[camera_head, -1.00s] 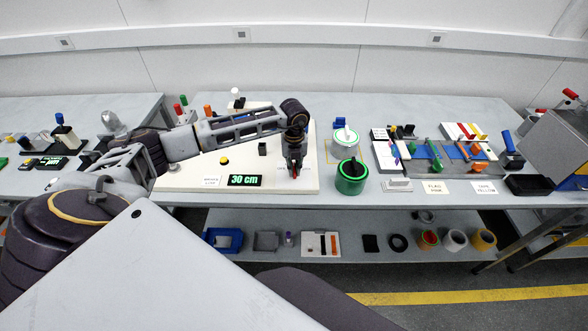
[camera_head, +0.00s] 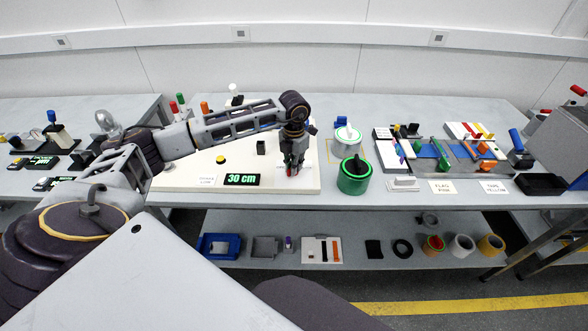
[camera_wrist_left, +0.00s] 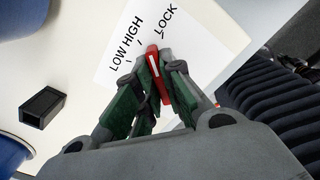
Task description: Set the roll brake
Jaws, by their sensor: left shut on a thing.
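The roll brake's red lever (camera_wrist_left: 155,70) stands between the green-padded fingers of my left gripper (camera_wrist_left: 152,92) in the left wrist view. The gripper is shut on it. Behind it is a white label card (camera_wrist_left: 105,78) reading LOW, HIGH and LOCK. The lever's tip lies near the HIGH and LOCK side; I cannot tell exactly which mark it meets. In the head view my left gripper (camera_head: 292,165) reaches down to the front right of the white board (camera_head: 200,183), hiding most of the lever. My right gripper is not in view.
A display (camera_head: 242,180) reading 30 cm and a yellow button (camera_head: 221,159) are on the board. A dark block (camera_wrist_left: 43,106) stands left of the card. The lower shelf (camera_head: 340,225) holds several small items.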

